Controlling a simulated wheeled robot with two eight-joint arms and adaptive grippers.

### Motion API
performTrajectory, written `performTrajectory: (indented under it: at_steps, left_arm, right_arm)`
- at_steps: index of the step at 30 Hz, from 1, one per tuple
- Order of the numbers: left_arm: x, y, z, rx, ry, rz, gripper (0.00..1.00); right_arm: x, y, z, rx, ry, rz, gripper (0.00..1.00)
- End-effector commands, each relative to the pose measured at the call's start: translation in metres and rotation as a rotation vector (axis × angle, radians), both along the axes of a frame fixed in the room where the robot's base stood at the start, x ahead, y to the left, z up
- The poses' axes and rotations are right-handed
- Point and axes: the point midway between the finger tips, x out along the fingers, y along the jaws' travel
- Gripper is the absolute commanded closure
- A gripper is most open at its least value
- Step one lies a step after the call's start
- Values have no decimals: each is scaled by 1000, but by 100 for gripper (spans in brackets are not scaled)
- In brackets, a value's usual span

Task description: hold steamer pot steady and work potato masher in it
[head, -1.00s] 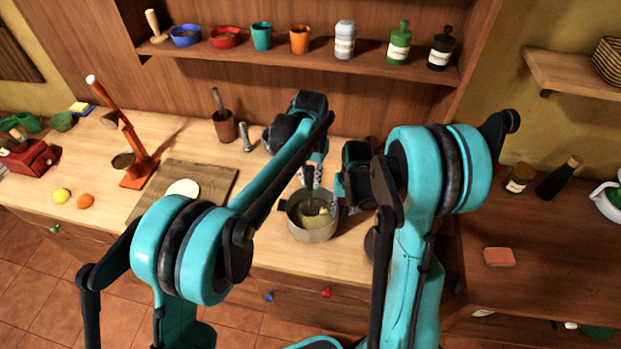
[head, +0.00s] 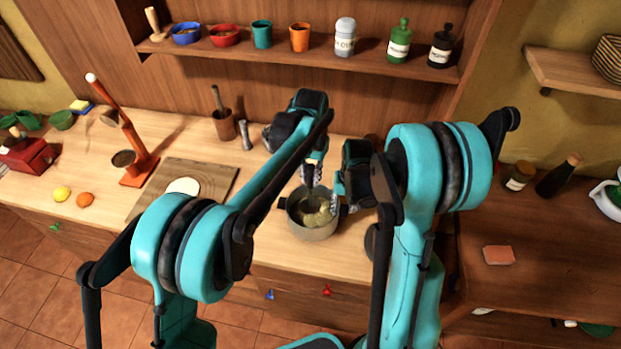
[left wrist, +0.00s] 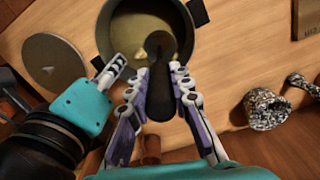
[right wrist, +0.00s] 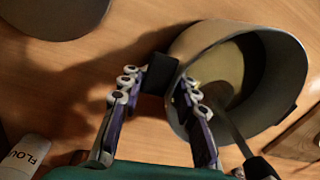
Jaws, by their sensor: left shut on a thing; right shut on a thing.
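The grey steamer pot (head: 312,234) stands on the wooden counter, with pale yellow lumps (head: 318,213) inside. My left gripper (head: 314,173) is above the pot, shut on the dark handle of the potato masher (left wrist: 160,92). The masher reaches down into the pot; its shaft (right wrist: 238,137) also shows in the right wrist view. Its lower end is hard to make out. My right gripper (head: 338,190) is at the pot's right side, shut on the black side handle (right wrist: 161,74).
A round grey lid (left wrist: 54,62) lies on the counter beside the pot, mostly behind my right arm in the head view. A cutting board (head: 215,178) lies left of the pot. A mortar (head: 223,127) and a small metal shaker (head: 245,137) stand behind.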

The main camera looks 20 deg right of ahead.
Motion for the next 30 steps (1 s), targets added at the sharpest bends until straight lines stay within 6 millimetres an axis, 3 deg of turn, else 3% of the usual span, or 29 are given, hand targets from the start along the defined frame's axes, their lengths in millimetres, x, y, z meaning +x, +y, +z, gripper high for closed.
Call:
performTrajectory:
  at_steps: [10,22,30]
  left_arm:
    - [-2,0,1,0,0,0,100]
    - [-30,4,1,0,0,-1,100]
    - [-32,4,1,0,0,0,100]
  right_arm:
    - [0,0,0,1,0,0,100]
    - [0,0,0,1,0,0,100]
    - [0,0,0,1,0,0,100]
